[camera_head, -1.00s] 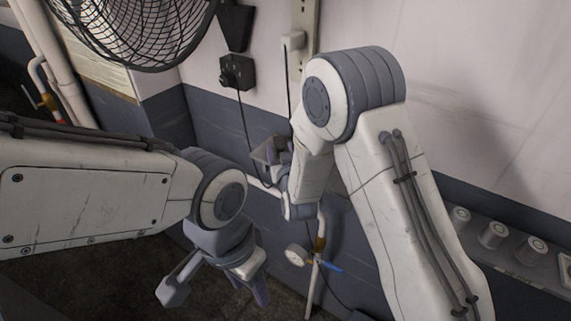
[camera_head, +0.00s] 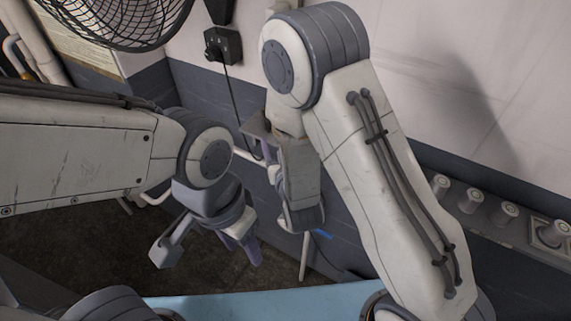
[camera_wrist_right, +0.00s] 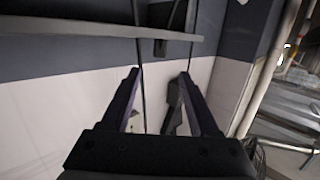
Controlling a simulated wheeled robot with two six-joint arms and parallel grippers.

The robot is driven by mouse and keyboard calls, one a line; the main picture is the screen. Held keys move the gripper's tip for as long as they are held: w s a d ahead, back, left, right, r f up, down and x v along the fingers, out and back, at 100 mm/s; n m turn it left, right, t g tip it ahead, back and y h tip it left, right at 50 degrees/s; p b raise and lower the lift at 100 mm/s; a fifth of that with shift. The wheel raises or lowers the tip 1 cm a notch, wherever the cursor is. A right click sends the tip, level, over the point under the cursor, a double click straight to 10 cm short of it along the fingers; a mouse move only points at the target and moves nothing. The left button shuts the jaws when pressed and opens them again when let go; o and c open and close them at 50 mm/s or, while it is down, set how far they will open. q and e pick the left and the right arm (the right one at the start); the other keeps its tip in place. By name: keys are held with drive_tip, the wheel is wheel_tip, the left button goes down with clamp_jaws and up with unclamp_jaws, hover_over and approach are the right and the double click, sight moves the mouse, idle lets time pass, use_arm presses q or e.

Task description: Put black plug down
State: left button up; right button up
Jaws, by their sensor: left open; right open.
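A black wall box (camera_head: 222,46) is on the white wall, with a black cable (camera_head: 240,105) hanging from its front; I cannot tell a separate plug there. In the right wrist view a small dark block (camera_wrist_right: 160,47), possibly the black plug, shows beyond my fingertips, close to a grey ledge. My right gripper (camera_wrist_right: 160,73) is open and nothing is held between its fingers; in the head view it is mostly hidden behind its own wrist. My left gripper (camera_head: 208,256) is open and empty, low over the dark floor, away from the wall.
A black fan (camera_head: 110,15) is at the upper left. A panel with several grey knobs (camera_head: 505,213) runs along the wall at right. A light blue surface (camera_head: 260,306) lies at the bottom. In the wrist view cables pass close to the fingers.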

drive_tip(key=s+a+n+g+y, duration=0.1)
drive_tip(key=s+a+g, duration=0.2)
drive_tip(key=s+g, duration=0.25)
drive_tip(key=s+a+n+g, duration=0.2)
drive_tip(key=s+a+g, duration=0.1)
drive_tip(key=s+g, duration=0.3)
drive_tip(key=s+d+r+n+g+h, duration=0.1)
drive_tip(key=s+d, duration=0.3)
drive_tip(key=s, duration=0.4)
drive_tip(key=s+d+r+n+g+h, duration=0.1)
drive_tip(key=s+d+r+g, duration=0.2)
drive_tip(key=s, duration=0.6)
drive_tip(key=shift+d+r+h, duration=0.3)
drive_tip(key=shift+d+r, duration=0.25)
drive_tip(key=shift+r, duration=0.1)
drive_tip(key=shift+f+g, duration=0.1)
drive_tip(key=shift+g, duration=0.15)
